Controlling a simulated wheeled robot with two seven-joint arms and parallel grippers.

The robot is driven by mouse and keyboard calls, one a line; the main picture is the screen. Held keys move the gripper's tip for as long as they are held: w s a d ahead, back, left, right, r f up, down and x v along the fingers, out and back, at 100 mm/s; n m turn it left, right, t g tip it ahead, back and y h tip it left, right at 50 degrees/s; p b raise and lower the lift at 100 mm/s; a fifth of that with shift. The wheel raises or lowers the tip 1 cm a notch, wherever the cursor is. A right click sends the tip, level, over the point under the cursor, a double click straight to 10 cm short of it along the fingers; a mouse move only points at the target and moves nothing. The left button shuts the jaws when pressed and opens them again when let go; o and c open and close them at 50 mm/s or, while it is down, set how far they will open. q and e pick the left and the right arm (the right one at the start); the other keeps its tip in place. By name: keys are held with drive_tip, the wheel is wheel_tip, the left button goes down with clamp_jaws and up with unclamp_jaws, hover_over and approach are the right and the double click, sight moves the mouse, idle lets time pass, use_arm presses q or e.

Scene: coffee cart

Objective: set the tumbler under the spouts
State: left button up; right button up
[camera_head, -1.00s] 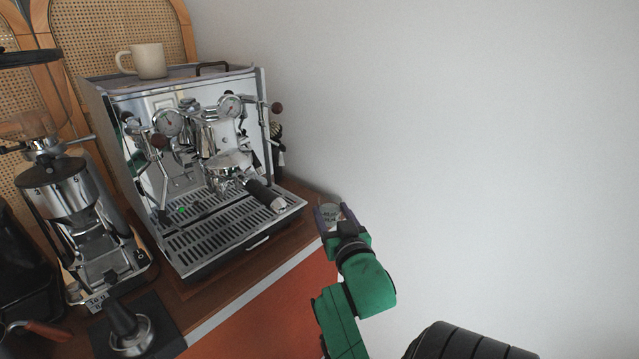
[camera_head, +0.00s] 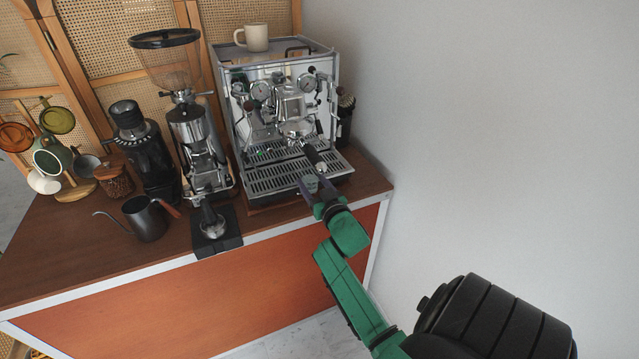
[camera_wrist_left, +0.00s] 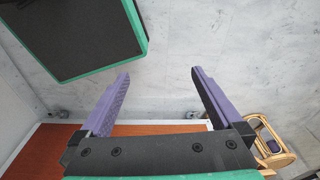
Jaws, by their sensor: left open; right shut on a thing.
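The espresso machine (camera_head: 238,122) stands on the counter. Its portafilter (camera_head: 300,128) is fitted, its dark handle pointing toward me; the spouts below are too small to make out. The slotted drip tray (camera_head: 275,178) looks bare. My right gripper (camera_head: 314,187) is shut on the small clear tumbler (camera_head: 310,183), in front of the tray's right front part in the picture. My left gripper (camera_wrist_left: 158,78) is open and empty in the left wrist view, outside the head view.
A grinder (camera_head: 195,140) stands left of the machine, with a tamper on a dark mat (camera_head: 228,240) before it. A kettle (camera_head: 147,218) and a mug tree (camera_head: 75,190) are farther left. A mug (camera_head: 256,38) sits on the machine. A wall is at the right.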

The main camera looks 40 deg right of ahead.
sight(308, 175)
drive_tip(key=b+x, duration=0.3)
drive_tip(key=x, duration=0.1)
drive_tip(key=shift+w+d, duration=0.25)
drive_tip(key=b+x, duration=0.3)
drive_tip(key=x, duration=0.3)
use_arm(q)
wheel_tip(308, 175, down, 7)
drive_tip(key=s, duration=0.1)
drive_tip(key=shift+s+r, duration=0.15)
drive_tip(key=shift+s, duration=0.2)
use_arm(e)
drive_tip(key=shift+w+d, duration=0.1)
drive_tip(key=shift+w, duration=0.25)
use_arm(q)
drive_tip(key=shift+a, duration=0.2)
use_arm(e)
drive_tip(key=shift+s, duration=0.1)
use_arm(q)
drive_tip(key=shift+d, duration=0.1)
use_arm(e)
drive_tip(key=shift+f, duration=0.25)
drive_tip(key=o, duration=1.5)
drive_tip(key=shift+s, duration=0.1)
